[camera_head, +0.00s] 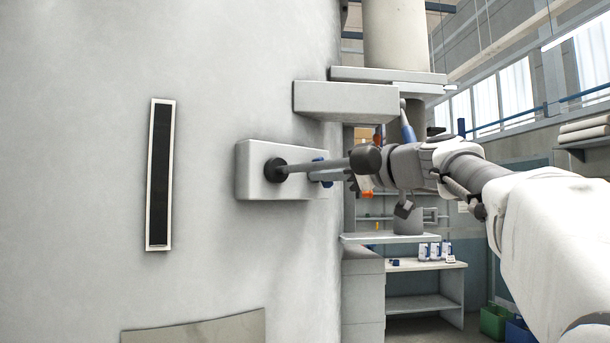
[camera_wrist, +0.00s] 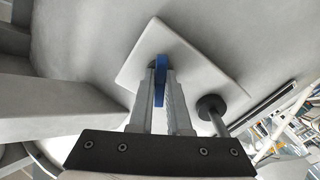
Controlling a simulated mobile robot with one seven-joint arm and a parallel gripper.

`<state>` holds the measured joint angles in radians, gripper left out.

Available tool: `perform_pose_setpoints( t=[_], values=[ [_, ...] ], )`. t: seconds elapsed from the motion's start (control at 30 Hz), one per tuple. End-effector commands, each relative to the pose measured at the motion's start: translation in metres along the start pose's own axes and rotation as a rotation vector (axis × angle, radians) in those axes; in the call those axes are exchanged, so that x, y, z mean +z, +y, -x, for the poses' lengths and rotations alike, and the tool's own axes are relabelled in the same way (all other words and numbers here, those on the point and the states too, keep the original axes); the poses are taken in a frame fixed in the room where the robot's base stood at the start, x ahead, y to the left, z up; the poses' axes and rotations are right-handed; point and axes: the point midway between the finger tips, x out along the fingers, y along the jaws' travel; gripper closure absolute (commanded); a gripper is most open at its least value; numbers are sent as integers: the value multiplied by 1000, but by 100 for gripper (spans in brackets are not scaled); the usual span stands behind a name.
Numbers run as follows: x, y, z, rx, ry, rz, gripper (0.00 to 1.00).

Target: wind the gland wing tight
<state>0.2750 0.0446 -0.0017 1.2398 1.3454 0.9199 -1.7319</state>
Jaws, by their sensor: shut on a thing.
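The blue gland wing (camera_wrist: 160,82) stands out from a pale grey block (camera_wrist: 146,52) in the wrist view. My gripper (camera_wrist: 161,72) is shut on the wing, with one finger on each side of it. In the head view the block (camera_head: 252,187) sits on the large pale drum. Bits of the blue wing (camera_head: 319,160) show at my gripper (camera_head: 322,176), partly hidden behind a grey rod.
The grey rod (camera_head: 325,165) runs from a dark collar (camera_head: 276,170) on the block to a black knob (camera_head: 367,160), close beside my gripper. A box-shaped ledge (camera_head: 340,101) juts out just above. A bench with shelves (camera_head: 420,303) stands behind.

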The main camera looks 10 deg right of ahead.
Motion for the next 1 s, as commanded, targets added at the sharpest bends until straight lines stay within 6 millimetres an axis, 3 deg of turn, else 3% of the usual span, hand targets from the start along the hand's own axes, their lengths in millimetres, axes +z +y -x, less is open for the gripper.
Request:
perform_pose_setpoints(
  t=[0.37, 0.7, 1.0],
  values=[
    [0, 0, 0, -2, -1, -43, 100],
    [0, 0, 0, -1, -1, -271, 100],
    [0, 0, 0, -1, -1, -285, 100]
  ],
)
